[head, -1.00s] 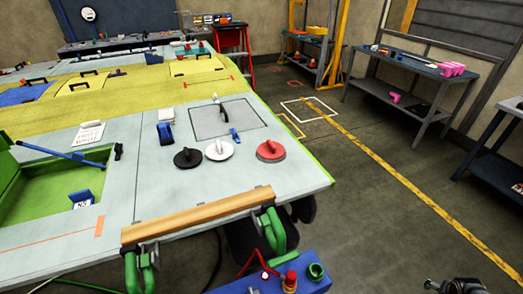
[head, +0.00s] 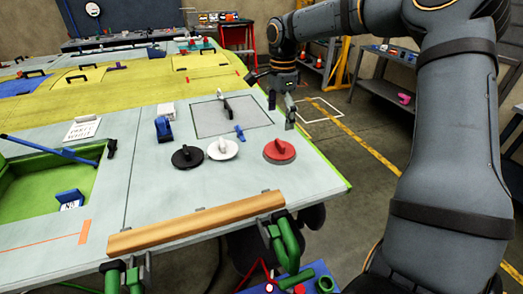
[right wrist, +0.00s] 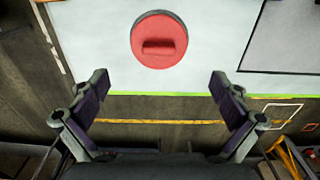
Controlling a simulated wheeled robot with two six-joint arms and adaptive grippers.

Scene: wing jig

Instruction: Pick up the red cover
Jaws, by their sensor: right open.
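The red cover (head: 279,150) is a round disc with a raised grip bar. It lies flat on the pale wing panel (head: 250,180), near its right edge, in the head view. In the right wrist view the red cover (right wrist: 159,40) lies ahead of the fingers, nearly centred between them. My right gripper (head: 281,110) is beyond the cover and above the panel's right edge in the head view. Its fingers (right wrist: 160,97) are spread wide with nothing between them, apart from the cover. My left gripper is not in view.
A white cover (head: 222,148) and a black cover (head: 187,157) stand left of the red one. A blue clip (head: 239,133) and a dark-handled tool (head: 226,104) lie near the grey square (head: 215,122). A wooden bar (head: 195,222) is clamped along the front edge.

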